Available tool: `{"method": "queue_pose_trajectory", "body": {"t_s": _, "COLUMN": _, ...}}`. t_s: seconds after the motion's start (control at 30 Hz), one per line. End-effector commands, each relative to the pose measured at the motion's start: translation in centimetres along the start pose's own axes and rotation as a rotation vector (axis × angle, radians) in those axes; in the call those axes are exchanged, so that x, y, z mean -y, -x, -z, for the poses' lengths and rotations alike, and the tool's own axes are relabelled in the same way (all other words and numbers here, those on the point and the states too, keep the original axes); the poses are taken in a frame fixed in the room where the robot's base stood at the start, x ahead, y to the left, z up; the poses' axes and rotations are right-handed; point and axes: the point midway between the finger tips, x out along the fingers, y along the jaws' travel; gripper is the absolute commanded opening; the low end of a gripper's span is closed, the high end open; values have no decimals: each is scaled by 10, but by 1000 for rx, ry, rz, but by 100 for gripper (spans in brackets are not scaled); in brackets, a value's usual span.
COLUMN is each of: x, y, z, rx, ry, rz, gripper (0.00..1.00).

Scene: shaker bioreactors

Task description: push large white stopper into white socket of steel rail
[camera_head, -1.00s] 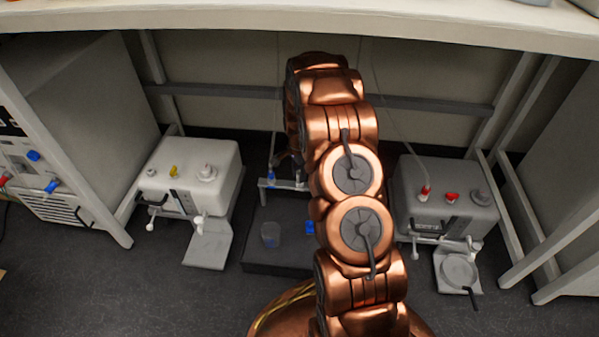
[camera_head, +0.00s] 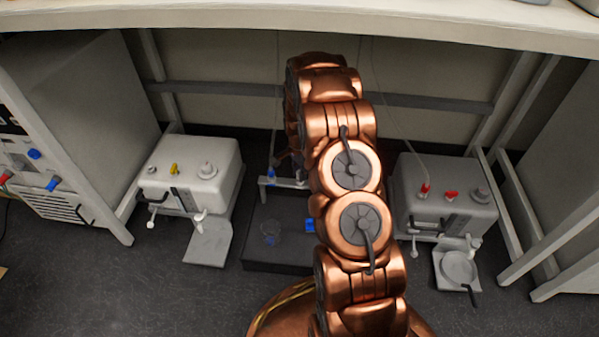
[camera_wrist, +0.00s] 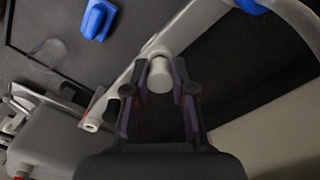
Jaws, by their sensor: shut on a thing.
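In the wrist view, my gripper (camera_wrist: 160,90) is shut on the large white stopper (camera_wrist: 160,78), a short white cylinder between the two dark fingertips. The stopper is right at the steel rail (camera_wrist: 120,92), which runs diagonally under the fingers. A pale round part, seemingly the white socket (camera_wrist: 155,49), shows just beyond the stopper. I cannot tell how deep the stopper sits in it. In the head view, the rail (camera_head: 285,183) shows left of my arm. My arm hides the stopper, the socket and most of the gripper there.
The rail stands over a dark platform (camera_head: 262,252) with a clear vessel (camera_head: 270,232) and a blue part (camera_head: 310,226). A white unit (camera_head: 190,170) stands left, a grey unit (camera_head: 445,195) right. A bench top (camera_head: 200,17) overhangs.

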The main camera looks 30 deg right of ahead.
Motion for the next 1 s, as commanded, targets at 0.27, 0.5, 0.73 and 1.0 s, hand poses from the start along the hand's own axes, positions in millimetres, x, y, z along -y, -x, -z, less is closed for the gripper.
{"method": "queue_pose_trajectory", "body": {"t_s": 0.27, "x": 0, "y": 0, "z": 0, "rx": 0, "ry": 0, "rz": 0, "gripper": 1}}
{"method": "queue_pose_trajectory", "body": {"t_s": 0.5, "x": 0, "y": -3, "z": 0, "rx": 0, "ry": 0, "rz": -1, "gripper": 1}}
{"method": "queue_pose_trajectory", "body": {"t_s": 0.73, "x": 0, "y": -6, "z": 0, "rx": 1, "ry": 0, "rz": -1, "gripper": 1}}
{"method": "queue_pose_trajectory", "body": {"t_s": 1.0, "x": 0, "y": -9, "z": 0, "rx": 1, "ry": 0, "rz": -1, "gripper": 1}}
